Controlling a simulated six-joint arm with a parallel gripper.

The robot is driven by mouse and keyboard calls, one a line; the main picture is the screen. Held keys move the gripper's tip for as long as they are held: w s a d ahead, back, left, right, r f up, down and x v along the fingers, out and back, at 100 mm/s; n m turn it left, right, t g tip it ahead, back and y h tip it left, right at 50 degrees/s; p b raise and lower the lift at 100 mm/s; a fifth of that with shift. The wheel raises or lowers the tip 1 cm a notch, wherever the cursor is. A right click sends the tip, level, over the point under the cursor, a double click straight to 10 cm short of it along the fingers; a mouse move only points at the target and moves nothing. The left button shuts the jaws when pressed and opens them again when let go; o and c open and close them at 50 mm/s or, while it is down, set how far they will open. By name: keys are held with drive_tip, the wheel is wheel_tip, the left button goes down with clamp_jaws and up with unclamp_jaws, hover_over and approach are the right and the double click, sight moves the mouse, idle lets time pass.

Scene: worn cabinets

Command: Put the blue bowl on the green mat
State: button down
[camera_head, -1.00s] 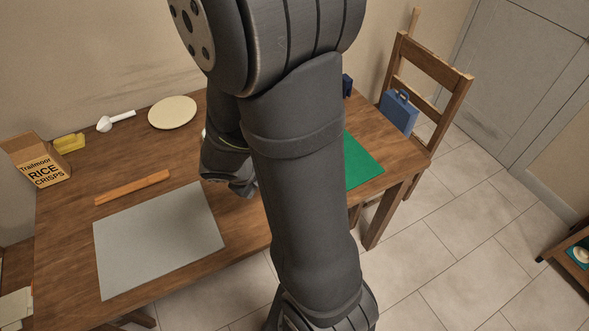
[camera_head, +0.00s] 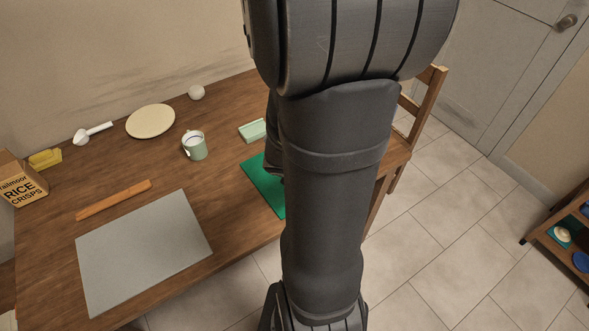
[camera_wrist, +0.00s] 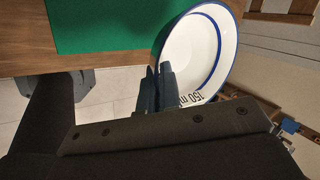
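In the wrist view a white bowl (camera_wrist: 192,55) with a blue rim band and dark "150 m" lettering is at my gripper (camera_wrist: 158,82). One finger is on each side of its near left wall, and the bowl is off the table, with floor showing below. The green mat (camera_wrist: 110,25) lies on the table just left of the bowl in the wrist view. In the head view part of the mat (camera_head: 264,186) shows left of my arm; the rest is hidden. My gripper and the bowl are hidden behind my arm there.
A wooden chair (camera_head: 428,105) stands behind my arm. A shelf (camera_head: 560,250) is at right.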

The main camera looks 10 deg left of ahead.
drive_tip(key=a+f, duration=0.2)
drive_tip(key=a, duration=0.1)
drive_tip(key=a+f, duration=0.2)
drive_tip(key=a, duration=0.2)
drive_tip(key=a+f, duration=0.2)
drive_tip(key=a, duration=0.2)
drive_tip(key=shift+w+f, duration=0.35)
drive_tip(key=shift+w, duration=0.05)
drive_tip(key=shift+a+f, duration=0.1)
drive_tip(key=shift+a, duration=0.05)
drive_tip(key=shift+f, duration=2)
drive_tip(key=shift+f, duration=0.1)
drive_tip(key=c, duration=1.6)
unclamp_jaws()
drive_tip(key=shift+c, duration=0.2)
drive_tip(key=shift+s+a+r, duration=0.1)
drive_tip(key=shift+r, duration=0.3)
drive_tip(key=v, duration=1.1)
drive_tip(key=shift+s, duration=0.2)
